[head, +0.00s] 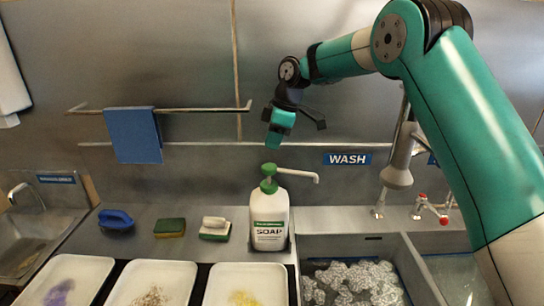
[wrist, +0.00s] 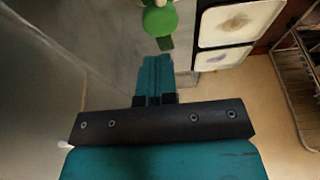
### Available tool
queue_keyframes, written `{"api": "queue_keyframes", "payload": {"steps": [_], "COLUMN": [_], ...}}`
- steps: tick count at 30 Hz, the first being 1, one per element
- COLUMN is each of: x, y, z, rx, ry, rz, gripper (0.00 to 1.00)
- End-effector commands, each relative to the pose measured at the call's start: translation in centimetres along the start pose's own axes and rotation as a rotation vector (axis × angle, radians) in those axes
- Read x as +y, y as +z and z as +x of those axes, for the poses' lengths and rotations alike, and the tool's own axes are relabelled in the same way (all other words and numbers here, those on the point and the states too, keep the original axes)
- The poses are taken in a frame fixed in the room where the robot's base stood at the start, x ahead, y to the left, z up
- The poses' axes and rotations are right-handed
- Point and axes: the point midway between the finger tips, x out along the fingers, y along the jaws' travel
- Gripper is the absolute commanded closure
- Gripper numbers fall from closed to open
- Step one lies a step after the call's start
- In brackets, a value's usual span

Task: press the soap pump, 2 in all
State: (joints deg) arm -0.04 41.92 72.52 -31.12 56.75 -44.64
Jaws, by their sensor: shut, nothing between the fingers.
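The soap bottle (head: 270,222) is white with a green collar and a "SOAP" label. It stands upright on the steel counter left of the sink. Its green pump head (head: 269,170) has a white spout pointing right. My gripper (head: 274,143) is shut and empty, pointing down a little above the pump head, with a visible gap between them. In the wrist view the shut teal fingers (wrist: 154,75) show below the green pump top (wrist: 160,20). The bottle body is mostly hidden there.
A sink (head: 360,275) with foam lies right of the bottle. A blue brush (head: 116,219), a sponge (head: 170,228) and a second scrubber (head: 215,229) lie to its left. White trays (head: 150,266) stand in front. A towel rail (head: 200,110) runs along the wall behind.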

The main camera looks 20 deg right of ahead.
Motion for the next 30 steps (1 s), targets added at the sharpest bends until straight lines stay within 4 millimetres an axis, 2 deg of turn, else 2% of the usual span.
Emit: {"api": "queue_keyframes", "payload": {"steps": [3,9,23,30], "x": [-0.1,-0.1,-0.1,-0.1], "y": [0.2,0.9,1.1,1.9], "z": [1.8,3.9,4.6,7.2], "rx": [-0.002,-0.001,0.000,0.000], "ry": [-0.004,-0.002,0.001,0.000], "rz": [0.000,0.000,-0.001,0.000], "gripper": [1.00,1.00,1.00,1.00]}}
